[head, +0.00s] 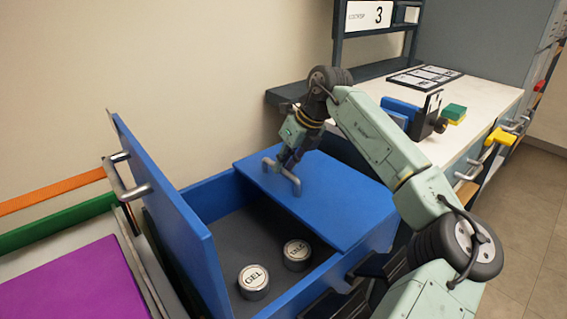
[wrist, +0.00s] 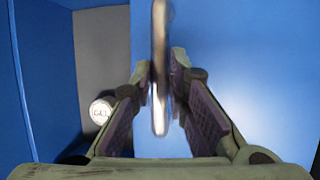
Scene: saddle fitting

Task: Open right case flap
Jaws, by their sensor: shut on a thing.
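The blue case (head: 346,270) stands open on its left half. Its right flap (head: 330,197) is a blue panel lying over the right half, looking nearly flat. It carries a metal bar handle (head: 290,183) near its left edge, which also shows in the wrist view (wrist: 160,65). My gripper (head: 286,165) is shut on this handle, with a finger on each side of it in the wrist view (wrist: 161,88). The left flap (head: 170,205) stands upright with its own metal handle (head: 127,180). Two round tins marked GEL (head: 253,281) (head: 297,254) sit on the case's dark floor.
A white workbench (head: 470,105) stands behind at the right, with a blue-and-black device (head: 420,115), a green-and-yellow sponge (head: 454,113) and a card tray (head: 425,77). A purple panel (head: 75,285) lies at the left. The wall stands close behind the case.

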